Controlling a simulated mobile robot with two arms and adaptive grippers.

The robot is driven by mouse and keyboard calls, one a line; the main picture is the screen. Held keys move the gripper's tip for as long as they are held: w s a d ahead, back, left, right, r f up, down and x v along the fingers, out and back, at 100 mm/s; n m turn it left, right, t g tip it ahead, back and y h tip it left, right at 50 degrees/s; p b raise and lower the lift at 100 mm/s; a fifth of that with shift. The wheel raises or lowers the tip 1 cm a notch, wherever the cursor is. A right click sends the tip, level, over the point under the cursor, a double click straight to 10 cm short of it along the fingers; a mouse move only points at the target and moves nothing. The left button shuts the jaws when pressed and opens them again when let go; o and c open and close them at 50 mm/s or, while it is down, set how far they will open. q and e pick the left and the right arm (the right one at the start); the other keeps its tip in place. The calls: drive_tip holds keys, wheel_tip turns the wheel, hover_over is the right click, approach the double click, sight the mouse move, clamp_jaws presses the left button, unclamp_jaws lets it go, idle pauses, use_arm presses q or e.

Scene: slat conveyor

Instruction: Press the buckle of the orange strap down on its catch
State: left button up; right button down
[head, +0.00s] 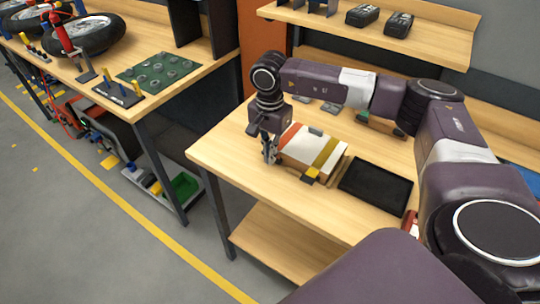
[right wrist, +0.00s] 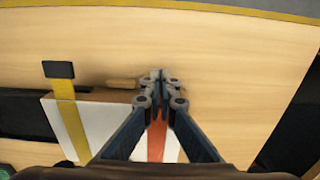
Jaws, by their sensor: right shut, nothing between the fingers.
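A white box (head: 309,147) lies on the wooden bench, with an orange strap (head: 289,136) and a yellow strap (head: 328,152) across it. My right gripper (head: 270,160) points down at the box's front edge, by the end of the orange strap. In the right wrist view its closed fingers (right wrist: 160,76) are in line with the orange strap (right wrist: 157,141) and empty. They hide the orange strap's buckle and catch, so I cannot tell whether they touch. The yellow strap's dark buckle (right wrist: 59,69) sticks out past the box edge. My left gripper is out of view.
A black tray (head: 376,187) lies right of the box on the bench (head: 235,150). A shelf (head: 420,45) with dark items stands behind. Another bench (head: 190,62) with a green board (head: 155,72) is at the left. The bench front-left of the box is bare.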

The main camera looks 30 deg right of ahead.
drive_tip(key=shift+s+a, duration=0.25)
drive_tip(key=shift+a, duration=0.4)
drive_tip(key=shift+s+a, duration=0.25)
drive_tip(key=shift+a, duration=0.35)
drive_tip(key=shift+r, duration=0.1)
wheel_tip(320, 180, up, 10)
drive_tip(key=p, duration=0.5)
